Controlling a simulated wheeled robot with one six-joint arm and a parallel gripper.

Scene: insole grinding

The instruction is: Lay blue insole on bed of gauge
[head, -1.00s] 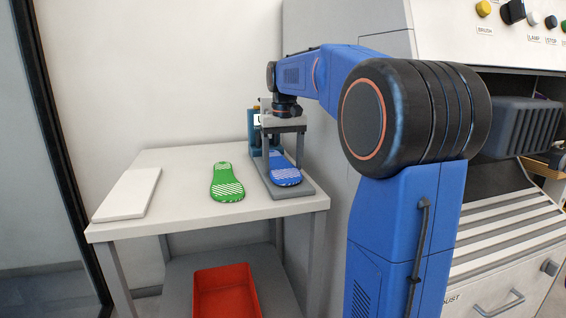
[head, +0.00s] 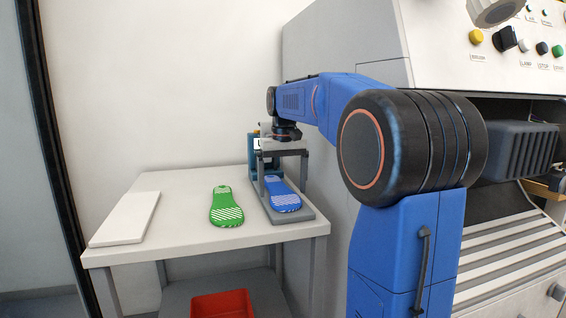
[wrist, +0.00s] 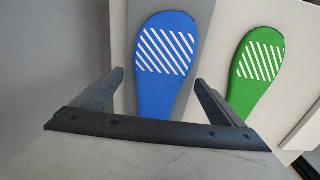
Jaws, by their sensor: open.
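The blue insole (head: 282,195) lies flat on the grey bed of the gauge (head: 292,216), its white-striped end towards the front. In the wrist view the blue insole (wrist: 163,62) lies on the grey bed (wrist: 197,20), between my fingers as seen from above. My gripper (head: 282,170) is over the back part of the insole, with its fingers pointing down. In the wrist view my gripper (wrist: 160,85) has its two fingers spread apart with nothing held between them. The far end of the insole is partly hidden by my gripper.
A green insole (head: 226,208) lies on the white table (head: 180,240) left of the gauge. A white slab (head: 125,218) lies at the table's left. A red bin (head: 222,305) is on the lower shelf. The grinding machine (head: 350,70) stands close on the right.

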